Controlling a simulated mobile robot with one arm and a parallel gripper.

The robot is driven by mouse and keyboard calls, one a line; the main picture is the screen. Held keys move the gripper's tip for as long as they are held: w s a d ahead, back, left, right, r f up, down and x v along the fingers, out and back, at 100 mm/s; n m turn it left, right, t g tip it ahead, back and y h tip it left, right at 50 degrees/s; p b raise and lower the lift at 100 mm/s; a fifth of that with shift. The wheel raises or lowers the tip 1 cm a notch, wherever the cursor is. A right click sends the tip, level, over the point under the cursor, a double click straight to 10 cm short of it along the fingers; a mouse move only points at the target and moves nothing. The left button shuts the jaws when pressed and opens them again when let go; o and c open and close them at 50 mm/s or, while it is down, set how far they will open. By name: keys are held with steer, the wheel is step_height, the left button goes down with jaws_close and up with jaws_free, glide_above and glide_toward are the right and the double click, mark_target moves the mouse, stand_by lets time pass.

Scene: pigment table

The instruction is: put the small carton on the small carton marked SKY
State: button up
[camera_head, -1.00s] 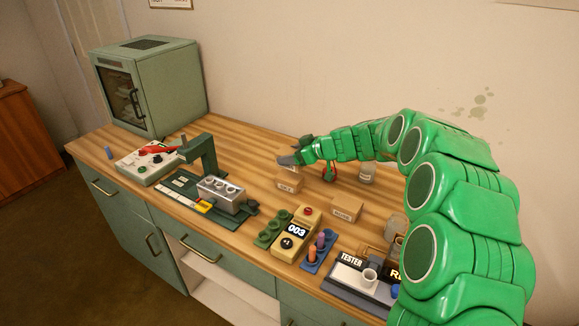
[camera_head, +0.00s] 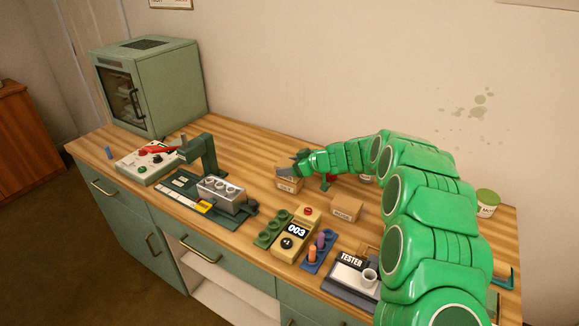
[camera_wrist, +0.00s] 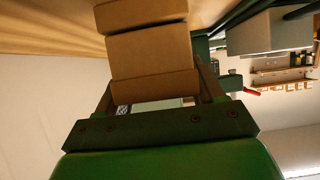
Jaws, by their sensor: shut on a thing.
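My gripper (camera_head: 297,161) is shut on a small brown carton (camera_head: 284,171). The held carton also shows between the fingers in the wrist view (camera_wrist: 150,52). Another small carton (camera_head: 288,186) with a small label stands on the table directly below it; its lettering is too small to read surely. In the wrist view this lower carton (camera_wrist: 140,13) shows at the top edge, close against the held one. The held carton sits over it, roughly lined up; I cannot tell whether it rests fully on it. My fingers partly hide the held carton in the head view.
Another labelled carton (camera_head: 346,209) stands to the right. In front are a yellow counter device (camera_head: 295,234), a green holder (camera_head: 270,232) and a blue rack (camera_head: 318,252). The table between block and cartons is clear.

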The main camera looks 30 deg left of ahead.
steer(key=shift+f, duration=0.1)
steer(key=o, duration=1.1)
steer(key=shift+d+r, duration=0.1)
steer(key=shift+r, duration=0.15)
steer(key=shift+v, duration=5.9)
